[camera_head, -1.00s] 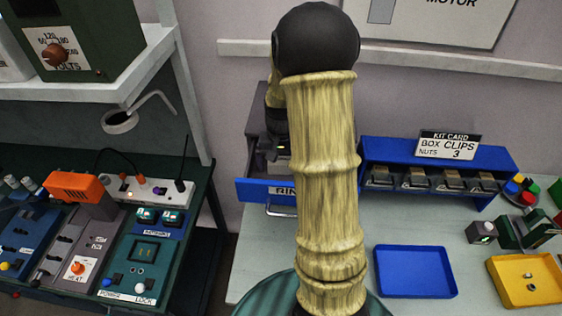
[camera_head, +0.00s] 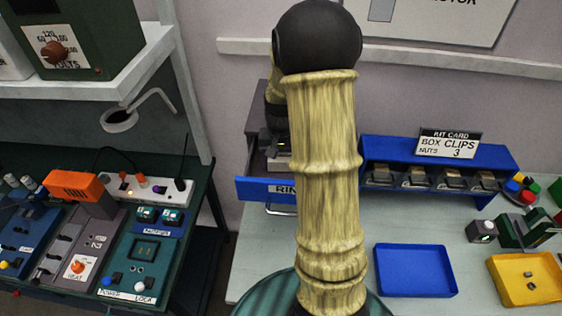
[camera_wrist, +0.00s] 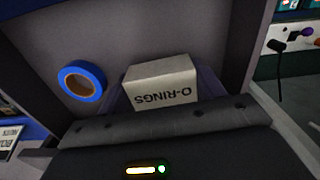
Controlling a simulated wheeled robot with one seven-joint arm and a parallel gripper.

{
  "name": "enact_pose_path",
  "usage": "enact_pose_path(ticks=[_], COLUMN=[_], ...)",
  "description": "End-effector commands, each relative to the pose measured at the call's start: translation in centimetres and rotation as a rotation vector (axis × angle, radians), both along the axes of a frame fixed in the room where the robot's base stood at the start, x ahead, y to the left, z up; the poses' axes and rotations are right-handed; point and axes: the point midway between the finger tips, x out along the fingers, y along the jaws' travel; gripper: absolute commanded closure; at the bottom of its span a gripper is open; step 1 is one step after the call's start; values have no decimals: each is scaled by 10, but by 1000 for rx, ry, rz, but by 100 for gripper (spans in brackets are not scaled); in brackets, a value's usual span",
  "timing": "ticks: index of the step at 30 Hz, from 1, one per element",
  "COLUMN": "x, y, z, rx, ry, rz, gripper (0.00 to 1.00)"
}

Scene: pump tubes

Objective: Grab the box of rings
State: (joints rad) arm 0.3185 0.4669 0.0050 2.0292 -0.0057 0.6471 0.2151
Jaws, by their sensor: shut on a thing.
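A pale grey box of rings (camera_wrist: 160,82) printed "O-RINGS" shows in the wrist view, inside the open drawer. The print is upside down there. My gripper (camera_wrist: 163,97) is shut on the box, with dark purplish fingers along its two sides. In the head view, my gripper (camera_head: 278,150) is down in the drawer, and a small pale part of the box shows under it. The drawer's blue front (camera_head: 262,189) reads "RIN", with the remainder hidden behind my arm. I cannot tell whether the box touches the drawer floor.
A blue tape roll (camera_wrist: 82,80) lies beside the box in the drawer. A blue rack (camera_head: 436,155) of bins with a kit card (camera_head: 447,143) stands right of my arm. A blue tray (camera_head: 415,271) and a yellow tray (camera_head: 525,280) are on the table.

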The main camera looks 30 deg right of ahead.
Motion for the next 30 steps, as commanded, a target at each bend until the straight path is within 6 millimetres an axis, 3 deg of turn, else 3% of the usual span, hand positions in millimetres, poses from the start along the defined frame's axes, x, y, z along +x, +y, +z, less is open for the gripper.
enact_pose_path(ticks=[15,30], x=[1,1], y=[0,3], z=[85,94], rx=[-1,1], ry=[-6,-2], rz=[0,5], gripper=[54,54])
